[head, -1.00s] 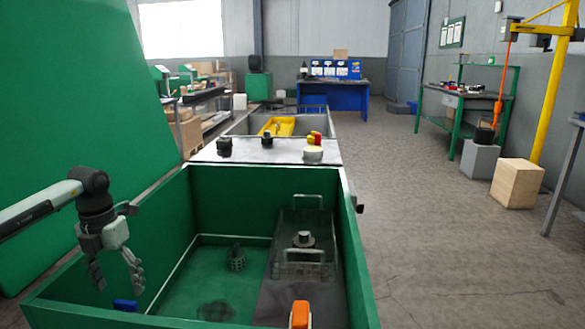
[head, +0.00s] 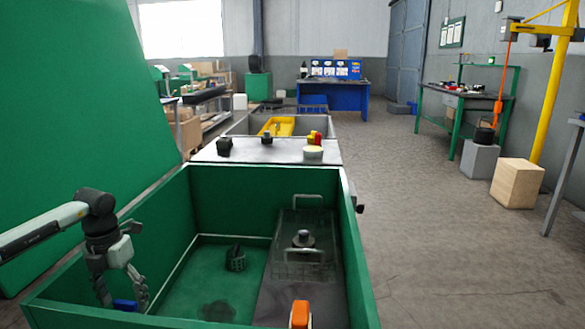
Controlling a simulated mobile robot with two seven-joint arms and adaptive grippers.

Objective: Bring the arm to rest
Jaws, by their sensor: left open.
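My left arm comes in from the left in the head view. My left gripper (head: 122,293) is open with its fingers pointing down, over the left side of the green bin (head: 60,304). A blue object (head: 125,305) shows between and behind its fingers; I cannot tell whether they touch it. My right gripper is not in view.
A grey top (head: 280,152) with knobs lies beyond.

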